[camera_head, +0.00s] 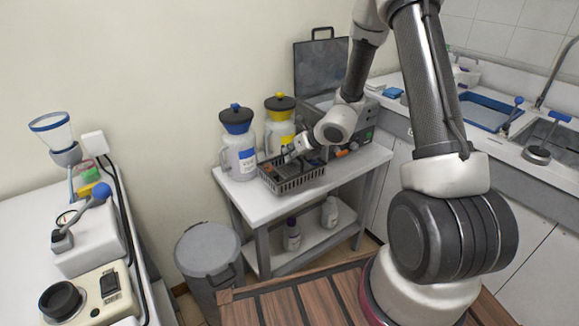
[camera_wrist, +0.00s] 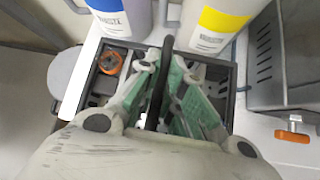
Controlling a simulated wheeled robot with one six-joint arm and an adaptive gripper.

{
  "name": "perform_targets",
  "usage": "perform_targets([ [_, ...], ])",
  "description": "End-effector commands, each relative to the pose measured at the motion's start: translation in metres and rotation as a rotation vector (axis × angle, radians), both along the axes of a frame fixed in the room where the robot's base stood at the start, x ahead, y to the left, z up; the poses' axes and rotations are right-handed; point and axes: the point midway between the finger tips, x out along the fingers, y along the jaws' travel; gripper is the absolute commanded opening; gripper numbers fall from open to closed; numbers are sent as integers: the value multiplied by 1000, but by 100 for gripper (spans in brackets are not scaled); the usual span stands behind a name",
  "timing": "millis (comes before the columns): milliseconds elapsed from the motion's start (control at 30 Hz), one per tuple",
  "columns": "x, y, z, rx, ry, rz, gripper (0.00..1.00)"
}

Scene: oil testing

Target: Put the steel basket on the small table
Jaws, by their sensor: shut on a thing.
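The dark grey steel basket (camera_head: 293,184) is over the small white table's top (camera_head: 235,190), close in front of the bottles. I cannot tell whether it rests on the table or hangs just above it. It is roughly level. My gripper (camera_head: 291,153) reaches down into the basket from above. In the wrist view, my gripper (camera_wrist: 160,90) is shut on the basket's black handle (camera_wrist: 167,62). The basket's rim (camera_wrist: 84,88) shows around the fingers.
A blue-capped bottle (camera_head: 238,150) and a yellow-capped bottle (camera_head: 280,122) stand close behind the basket. A grey machine with a raised lid (camera_head: 321,66) is to the right. A grey bin (camera_head: 208,250) stands left of the table. More bottles are on the lower shelf (camera_head: 318,232).

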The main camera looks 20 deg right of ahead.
Motion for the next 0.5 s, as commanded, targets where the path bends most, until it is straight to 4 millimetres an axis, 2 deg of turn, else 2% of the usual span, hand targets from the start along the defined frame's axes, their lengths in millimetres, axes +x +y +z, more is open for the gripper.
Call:
perform_targets([
  [233,0,0,-37,1,2,-1,0],
  [500,0,0,-41,0,-1,0,0],
])
